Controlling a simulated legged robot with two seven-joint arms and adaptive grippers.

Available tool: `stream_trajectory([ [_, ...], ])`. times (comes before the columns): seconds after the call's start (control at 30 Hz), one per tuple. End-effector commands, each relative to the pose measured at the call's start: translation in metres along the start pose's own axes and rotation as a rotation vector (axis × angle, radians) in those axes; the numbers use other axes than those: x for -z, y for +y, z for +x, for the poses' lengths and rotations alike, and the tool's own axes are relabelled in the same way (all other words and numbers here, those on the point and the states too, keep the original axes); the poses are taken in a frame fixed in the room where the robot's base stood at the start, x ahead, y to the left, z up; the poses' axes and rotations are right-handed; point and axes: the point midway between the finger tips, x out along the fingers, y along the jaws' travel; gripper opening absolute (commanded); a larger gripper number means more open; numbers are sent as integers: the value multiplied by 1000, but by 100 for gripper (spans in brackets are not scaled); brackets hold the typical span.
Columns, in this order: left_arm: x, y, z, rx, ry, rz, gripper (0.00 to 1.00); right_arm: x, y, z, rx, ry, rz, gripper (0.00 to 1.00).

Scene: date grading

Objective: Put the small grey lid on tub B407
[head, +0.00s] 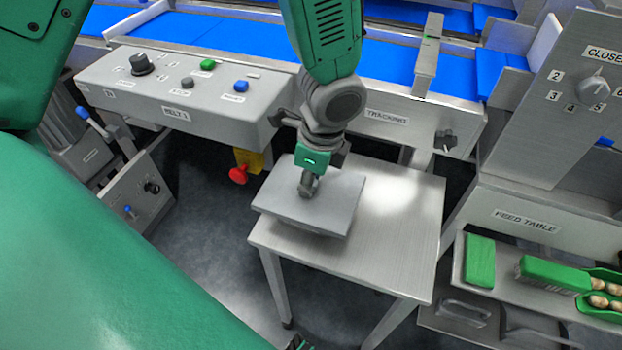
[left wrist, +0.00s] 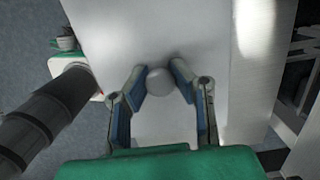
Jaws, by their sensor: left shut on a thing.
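The small grey lid (head: 333,206) is a flat rectangular plate with a round knob, low over the left back part of the small steel table (head: 400,235). Whether it rests on something or hangs just above the top, I cannot tell. My left gripper (head: 308,190) comes down on it from above and is shut on its knob. In the left wrist view the blue-padded fingers (left wrist: 157,76) close on the round knob (left wrist: 159,84), with the grey lid plate (left wrist: 150,35) around it. No label B407 can be read; any tub beneath the lid is hidden. My right gripper is out of view.
A control panel (head: 190,72) with knobs and buttons and a blue conveyor (head: 250,38) lie behind the table. A red knob (head: 238,175) sticks out left of it. The feed table (head: 525,225) at right holds a green block (head: 480,262) and green date trays (head: 545,275). The table's right side is bare.

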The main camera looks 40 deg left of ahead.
Motion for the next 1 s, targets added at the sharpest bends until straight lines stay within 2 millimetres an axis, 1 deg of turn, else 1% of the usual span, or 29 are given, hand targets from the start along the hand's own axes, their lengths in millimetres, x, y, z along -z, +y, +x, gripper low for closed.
stream_trajectory([
  [0.87,2,0,11,0,-1,0,0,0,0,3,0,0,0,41],
  [0.9,2,0,11,0,-1,0,23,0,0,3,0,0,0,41],
  [0.97,2,0,11,0,0,0,43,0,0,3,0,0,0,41],
  [1.0,2,0,11,0,0,0,43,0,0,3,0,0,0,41],
])
